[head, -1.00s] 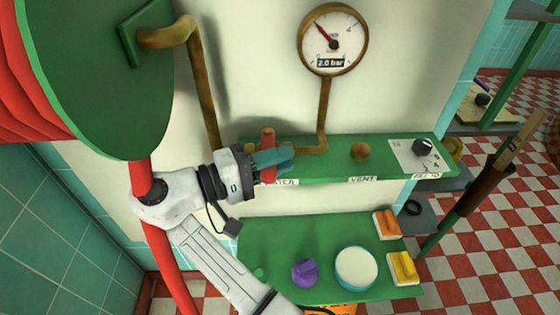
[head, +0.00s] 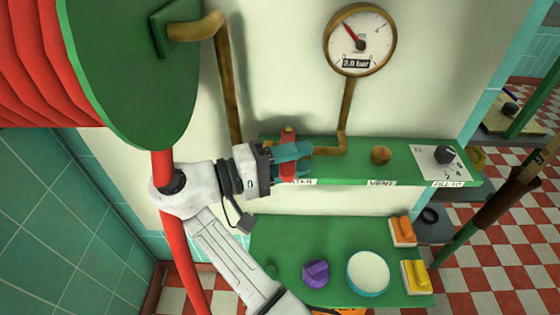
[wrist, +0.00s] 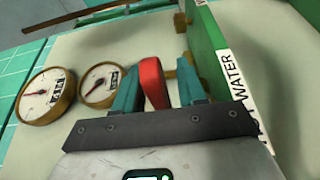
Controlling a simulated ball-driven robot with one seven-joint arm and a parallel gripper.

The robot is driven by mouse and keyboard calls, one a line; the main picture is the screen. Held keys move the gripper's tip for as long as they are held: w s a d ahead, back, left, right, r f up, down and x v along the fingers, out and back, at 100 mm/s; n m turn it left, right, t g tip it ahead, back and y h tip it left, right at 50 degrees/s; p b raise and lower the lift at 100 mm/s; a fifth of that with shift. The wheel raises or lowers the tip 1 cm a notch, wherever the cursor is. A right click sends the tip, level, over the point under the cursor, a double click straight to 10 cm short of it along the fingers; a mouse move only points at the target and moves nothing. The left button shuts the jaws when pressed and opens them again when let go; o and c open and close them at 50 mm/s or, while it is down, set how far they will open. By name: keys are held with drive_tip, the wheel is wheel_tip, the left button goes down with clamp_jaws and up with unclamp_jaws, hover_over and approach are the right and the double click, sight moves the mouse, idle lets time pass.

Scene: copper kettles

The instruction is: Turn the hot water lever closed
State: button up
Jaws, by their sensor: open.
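The hot water lever (head: 288,169) is red and sits at the left part of the green panel, by a brass pipe. In the wrist view, the red lever (wrist: 153,84) stands between the two teal fingers, beside the "HOT WATER" label (wrist: 238,88). My gripper (head: 291,157) is at the lever, its teal fingers partly covering it in the head view. The wrist view shows my gripper (wrist: 158,72) open around the lever, with a gap on the right; contact on the left cannot be told.
A pressure gauge (head: 360,40) hangs above the panel. The vent knob (head: 381,156) and a black dial (head: 445,155) are to the right. The lower green shelf (head: 280,240) bears a purple knob (head: 316,273), a white-topped round thing (head: 368,273) and orange and yellow blocks.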

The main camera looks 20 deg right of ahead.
drive_tip(key=a+b, duration=0.3)
drive_tip(key=a, duration=0.7)
drive_tip(key=shift+s+a, duration=0.15)
drive_tip(key=shift+a, duration=0.2)
